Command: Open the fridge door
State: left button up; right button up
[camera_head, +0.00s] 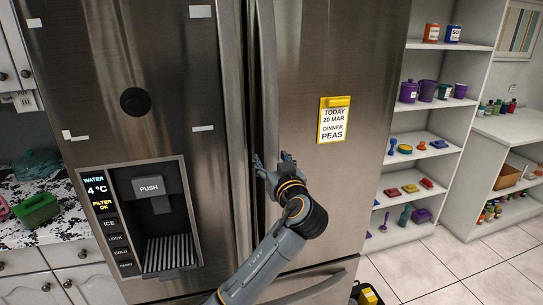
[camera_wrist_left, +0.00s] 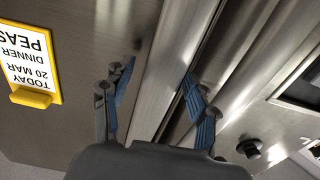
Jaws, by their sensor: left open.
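The fridge is stainless steel, with a left door (camera_head: 160,55) and a right door (camera_head: 350,60) closed side by side. The right door's long vertical handle (camera_head: 268,85) runs along its left edge, beside the left door's handle (camera_head: 238,90). My left gripper (camera_head: 271,160) is open in front of the right door's handle. In the left wrist view, the open fingers of the left gripper (camera_wrist_left: 158,72) lie on either side of the bright handle strip (camera_wrist_left: 182,45). I cannot tell whether they touch it. My right gripper is not in view.
A yellow note (camera_head: 333,120) hangs on the right door. The left door has a water dispenser (camera_head: 150,215). White shelves (camera_head: 435,110) with small colourful items stand right of the fridge. A counter (camera_head: 50,225) with a green box (camera_head: 37,209) is at left. The tiled floor at right is mostly clear.

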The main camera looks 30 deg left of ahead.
pick_arm(q)
jog(key=shift+w+a, duration=0.1)
jog(key=shift+a, duration=0.1)
jog(key=shift+c, duration=0.2)
grip_shut()
jog(key=shift+d+f, duration=0.1)
